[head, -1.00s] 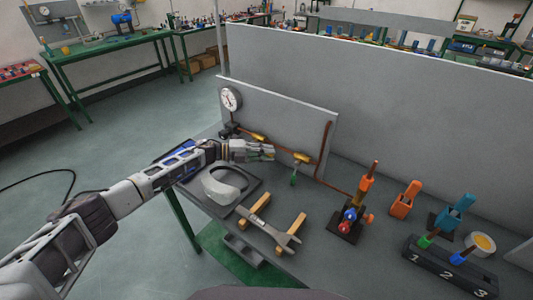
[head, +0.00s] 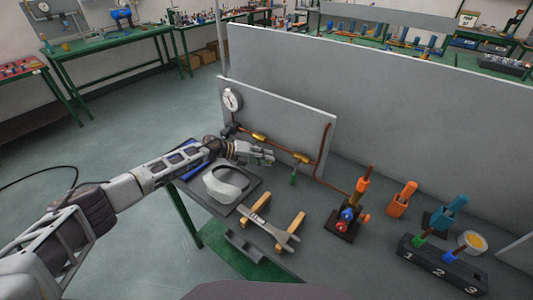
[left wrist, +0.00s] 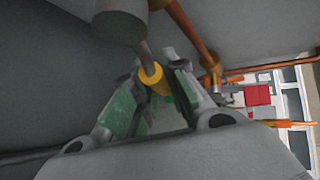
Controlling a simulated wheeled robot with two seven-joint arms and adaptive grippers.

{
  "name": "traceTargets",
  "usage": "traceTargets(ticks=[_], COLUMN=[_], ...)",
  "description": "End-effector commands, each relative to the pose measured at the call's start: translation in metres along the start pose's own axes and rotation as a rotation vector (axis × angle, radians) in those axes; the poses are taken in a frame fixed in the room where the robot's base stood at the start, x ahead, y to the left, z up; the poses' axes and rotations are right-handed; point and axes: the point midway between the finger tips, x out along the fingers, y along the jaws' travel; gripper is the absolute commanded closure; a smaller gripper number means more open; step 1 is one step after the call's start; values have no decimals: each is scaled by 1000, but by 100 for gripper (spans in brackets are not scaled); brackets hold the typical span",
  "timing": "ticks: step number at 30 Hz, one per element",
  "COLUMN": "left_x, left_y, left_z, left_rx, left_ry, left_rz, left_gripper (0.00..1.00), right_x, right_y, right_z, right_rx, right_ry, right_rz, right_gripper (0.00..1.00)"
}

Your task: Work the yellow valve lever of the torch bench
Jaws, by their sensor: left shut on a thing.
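A pipe with two brass-yellow valve bodies, the left one (head: 259,137) and the right one (head: 301,158), runs along the upright grey panel (head: 285,115) of the torch bench. My left gripper (head: 270,157) is in front of the panel, just below the left valve. In the left wrist view, a short grey rod with a yellow sleeve, the yellow valve lever (left wrist: 152,74), reaches between the fingers of my left gripper (left wrist: 160,92). The fingers are shut on it; its end is partly hidden by them. A green handle (head: 292,178) hangs below the right valve. My right gripper is out of view.
A round gauge (head: 232,99) is at the panel's left. A grey-white curved piece (head: 226,184) on a dark tray lies under my left arm. A metal tool on wooden blocks (head: 268,228), a torch stand (head: 346,219) and a numbered rack (head: 441,264) stand on the bench.

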Motion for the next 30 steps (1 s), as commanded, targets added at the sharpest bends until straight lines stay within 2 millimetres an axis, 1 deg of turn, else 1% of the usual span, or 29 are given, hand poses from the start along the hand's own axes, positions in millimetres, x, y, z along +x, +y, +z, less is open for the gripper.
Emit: traceTargets(ticks=[1, 4, 8, 12, 20, 30], left_x=[-1, 0, 0, 0, 1, 1], left_y=[0, 3, 8, 12, 17, 18], left_z=[0, 0, 1, 2, 3, 3], left_rx=[18, 54, 95, 129, 160, 164], left_ry=[-3, -13, -24, -34, -44, -45], left_rz=[19, 55, 96, 130, 161, 165], left_gripper=[100, 100, 100, 100, 100, 100], right_x=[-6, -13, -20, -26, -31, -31], right_y=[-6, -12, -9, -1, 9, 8], right_z=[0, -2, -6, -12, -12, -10], right_rx=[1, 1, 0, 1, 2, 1], right_ry=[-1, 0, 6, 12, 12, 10], right_rz=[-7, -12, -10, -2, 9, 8], right_gripper=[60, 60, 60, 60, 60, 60])
